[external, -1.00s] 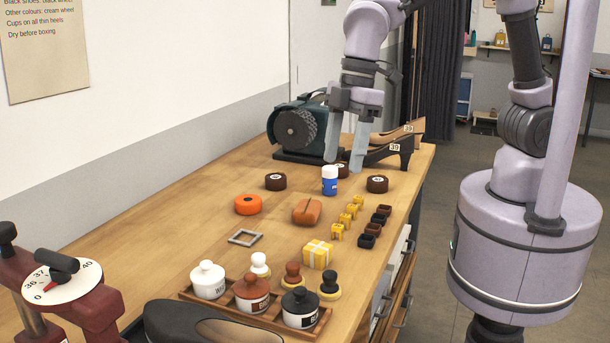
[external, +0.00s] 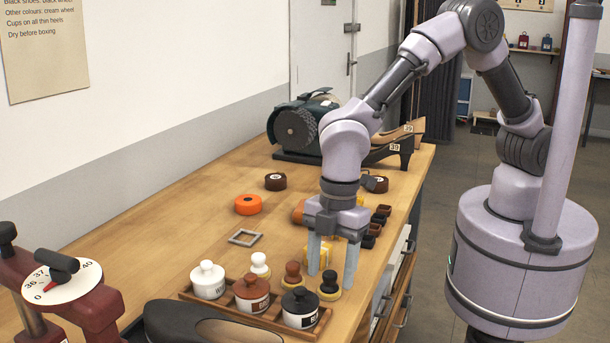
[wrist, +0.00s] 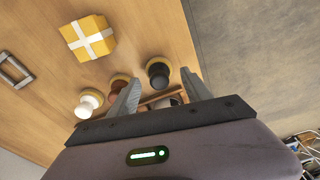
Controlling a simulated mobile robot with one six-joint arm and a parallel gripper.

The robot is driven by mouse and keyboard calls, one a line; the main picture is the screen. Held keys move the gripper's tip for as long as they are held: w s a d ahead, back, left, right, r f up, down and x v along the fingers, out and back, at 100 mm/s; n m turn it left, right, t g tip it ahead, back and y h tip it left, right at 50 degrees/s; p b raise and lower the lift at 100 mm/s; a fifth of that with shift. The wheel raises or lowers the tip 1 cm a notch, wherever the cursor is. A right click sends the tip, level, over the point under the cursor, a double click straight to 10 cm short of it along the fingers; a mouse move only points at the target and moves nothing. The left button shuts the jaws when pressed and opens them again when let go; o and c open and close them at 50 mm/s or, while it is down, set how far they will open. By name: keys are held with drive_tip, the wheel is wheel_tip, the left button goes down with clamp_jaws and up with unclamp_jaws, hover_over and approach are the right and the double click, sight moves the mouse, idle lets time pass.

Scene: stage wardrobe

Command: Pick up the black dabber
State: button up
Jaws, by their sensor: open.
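The black dabber (external: 329,284) stands upright on the bench at the right end of a row of dabbers, beside the black-lidded jar (external: 300,307). It also shows in the wrist view (wrist: 158,74), ahead of the fingers and between their lines. My gripper (external: 333,278) is open and empty, pointing down, with its fingertips at about the dabber in the external view; the wrist view (wrist: 160,90) shows no contact. The brown dabber (external: 292,275) is just to the left, close to my left finger in the wrist view.
A yellow box with a white ribbon (wrist: 88,38) lies behind. The bench's right edge is close by.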

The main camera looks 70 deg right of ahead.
drive_tip(key=shift+a+f, duration=0.1)
drive_tip(key=shift+f, duration=0.85)
drive_tip(key=shift+r, duration=0.15)
clamp_jaws()
drive_tip(key=shift+r, duration=0.1)
